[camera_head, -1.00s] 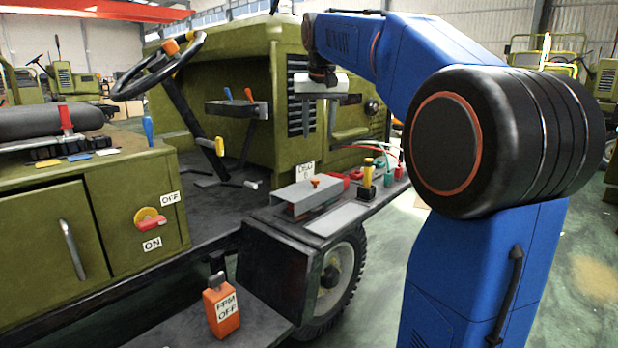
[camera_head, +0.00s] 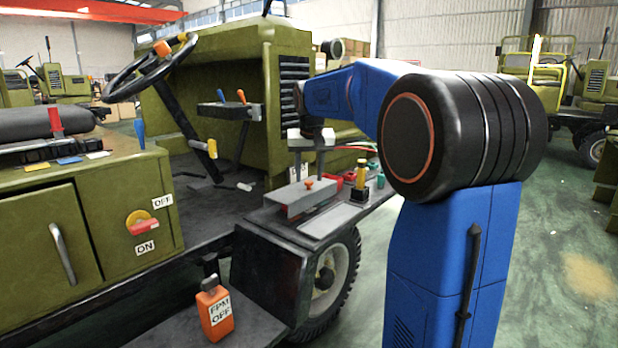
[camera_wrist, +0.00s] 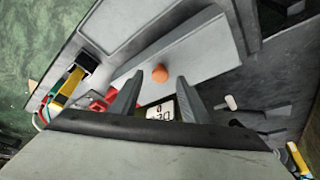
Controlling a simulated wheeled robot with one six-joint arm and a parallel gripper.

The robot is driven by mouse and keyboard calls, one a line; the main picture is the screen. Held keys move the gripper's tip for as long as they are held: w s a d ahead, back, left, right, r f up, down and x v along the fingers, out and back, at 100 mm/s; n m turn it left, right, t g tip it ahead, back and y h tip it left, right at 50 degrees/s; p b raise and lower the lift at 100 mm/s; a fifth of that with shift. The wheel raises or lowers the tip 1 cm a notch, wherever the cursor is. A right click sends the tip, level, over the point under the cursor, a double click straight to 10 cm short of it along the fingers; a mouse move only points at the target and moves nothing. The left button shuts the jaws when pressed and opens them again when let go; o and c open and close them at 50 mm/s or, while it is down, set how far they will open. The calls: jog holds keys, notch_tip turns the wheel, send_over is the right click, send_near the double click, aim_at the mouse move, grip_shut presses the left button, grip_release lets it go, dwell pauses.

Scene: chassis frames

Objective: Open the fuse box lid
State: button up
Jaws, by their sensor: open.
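The fuse box is a low grey box on the vehicle's side shelf, with its flat grey lid (camera_head: 295,194) lying down on it. A small orange knob (camera_head: 309,184) stands on the lid. In the wrist view the lid (camera_wrist: 205,52) runs diagonally, with the knob (camera_wrist: 160,74) near the middle. My gripper (camera_head: 310,170) points down just above the lid, fingers apart. In the wrist view the knob shows between and just beyond the fingertips of my gripper (camera_wrist: 160,82). I cannot tell whether a finger touches the lid.
A yellow-and-black switch (camera_head: 360,180), a red block (camera_head: 337,183) and green connectors with cables stand right of the box. A grey plate (camera_head: 330,220) lies in front. A white label (camera_wrist: 160,112) is behind the box. Levers (camera_head: 230,110) rise further left.

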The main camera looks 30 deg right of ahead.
aim_at(301, 188)
jog(key=shift+x, duration=0.75)
grip_shut()
jog(key=shift+w, duration=0.1)
jog(key=shift+w+a+r+n+g+h, duration=0.1)
jog(key=shift+w+a+r+g+h, duration=0.15)
jog(key=shift+w+r+g, duration=0.35)
jog(key=shift+w+a+r+n+g+h, duration=0.15)
jog(key=shift+w+r+g+h, duration=0.2)
jog(key=shift+g, duration=0.45)
jog(key=shift+w+a+r+n+g+h, duration=0.1)
jog(key=shift+w+a+r+g+h, duration=0.1)
jog(key=shift+w+r+g, duration=0.45)
jog(key=shift+s, duration=0.1)
